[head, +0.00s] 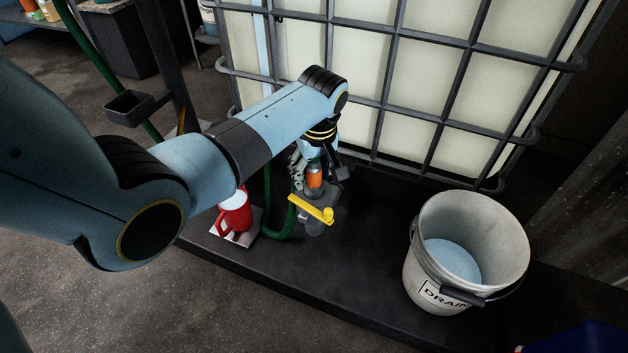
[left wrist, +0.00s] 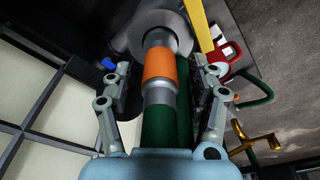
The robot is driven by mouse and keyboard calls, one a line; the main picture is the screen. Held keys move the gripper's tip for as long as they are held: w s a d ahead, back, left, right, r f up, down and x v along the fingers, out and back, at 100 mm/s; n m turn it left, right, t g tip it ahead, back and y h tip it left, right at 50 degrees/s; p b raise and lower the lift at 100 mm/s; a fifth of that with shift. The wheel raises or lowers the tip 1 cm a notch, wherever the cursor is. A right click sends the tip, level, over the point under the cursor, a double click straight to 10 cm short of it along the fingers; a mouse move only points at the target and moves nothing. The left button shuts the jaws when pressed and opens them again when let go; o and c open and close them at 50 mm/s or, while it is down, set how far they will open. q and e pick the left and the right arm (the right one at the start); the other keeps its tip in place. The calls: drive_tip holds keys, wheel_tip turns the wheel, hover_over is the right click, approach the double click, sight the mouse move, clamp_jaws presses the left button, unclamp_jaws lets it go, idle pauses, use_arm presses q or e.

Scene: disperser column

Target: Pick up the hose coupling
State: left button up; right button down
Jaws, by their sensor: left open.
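The hose coupling (left wrist: 158,68) is a grey metal piece with an orange band, on the end of a green hose (left wrist: 158,128). In the head view the coupling's orange band (head: 314,180) shows just below my left gripper (head: 318,172). In the left wrist view the fingers of my left gripper (left wrist: 160,85) are open, one on each side of the coupling, with gaps on both sides. The coupling's front end meets a round grey fitting beside a yellow lever (head: 313,208). My right gripper is not in view.
A white bucket marked DRAIN (head: 413,265) stands to the right on the dark tray (head: 330,290). A caged pale tank (head: 430,60) rises close behind. The tray between fitting and bucket is clear.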

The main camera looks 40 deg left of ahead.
use_arm(q)
drive_tip(key=shift+f, duration=0.15)
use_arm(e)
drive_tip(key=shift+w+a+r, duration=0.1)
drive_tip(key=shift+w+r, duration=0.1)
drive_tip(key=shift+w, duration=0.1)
use_arm(q)
clamp_jaws()
idle(0.4)
